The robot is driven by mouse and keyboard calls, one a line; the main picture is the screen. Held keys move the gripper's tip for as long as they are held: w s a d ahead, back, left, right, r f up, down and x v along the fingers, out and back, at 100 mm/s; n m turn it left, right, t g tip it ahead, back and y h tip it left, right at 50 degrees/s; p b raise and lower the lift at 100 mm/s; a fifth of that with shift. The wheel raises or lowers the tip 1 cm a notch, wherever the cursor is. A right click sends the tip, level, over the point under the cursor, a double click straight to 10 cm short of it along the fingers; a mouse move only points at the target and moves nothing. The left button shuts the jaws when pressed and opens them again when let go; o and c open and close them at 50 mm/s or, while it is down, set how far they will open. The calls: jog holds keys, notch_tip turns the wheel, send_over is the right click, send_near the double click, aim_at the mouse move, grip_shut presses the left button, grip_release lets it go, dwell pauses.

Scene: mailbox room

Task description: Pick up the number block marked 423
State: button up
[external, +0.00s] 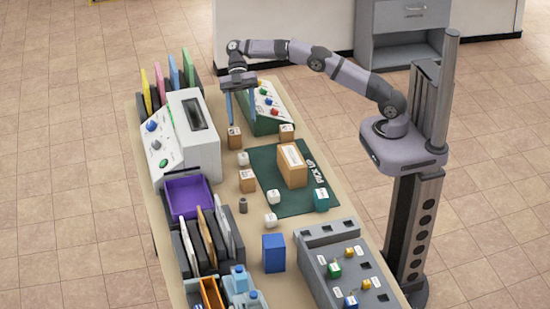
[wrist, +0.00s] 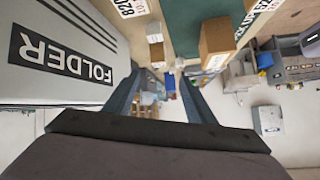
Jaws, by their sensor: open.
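Several small number blocks stand on the table, among them a wooden block (external: 235,138), another wooden block (external: 286,132), a third wooden block (external: 247,181) and a white block (external: 243,158). Their marks are too small to read in the external view, so I cannot tell which is 423. My gripper (external: 241,118) is open and empty, pointing down above the far part of the table, close over the first wooden block. In the wrist view my gripper (wrist: 160,78) shows two spread fingers with nothing between them. A block label at the top edge (wrist: 130,8) is cut off and begins with 820.
A brown box (external: 292,166) sits on the green PICK UP mat (external: 265,172). A white machine (external: 193,130) and folders (external: 168,75) line the left side. A button panel (external: 268,103) stands right of my gripper. A blue box (external: 273,253) and grey rack (external: 345,270) are nearer.

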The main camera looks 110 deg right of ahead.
jog(key=d+f+n+y, duration=0.1)
jog(key=d+n, duration=0.2)
send_near(243, 155)
jog(key=shift+s+p+x, duration=0.2)
jog(key=shift+p+x, duration=0.25)
jog(key=shift+x, duration=1.05)
jog(key=shift+w+a+f, duration=0.2)
jog(key=shift+a+f, duration=0.15)
jog(key=shift+a, duration=0.25)
jog(key=shift+a, duration=0.1)
jog(key=p+x, duration=0.2)
jog(key=x, duration=0.3)
jog(key=shift+p, duration=0.3)
jog(key=shift+w+a+f, duration=0.1)
jog(key=shift+a+f, duration=0.15)
jog(key=shift+a, duration=0.05)
jog(key=c, duration=1.2)
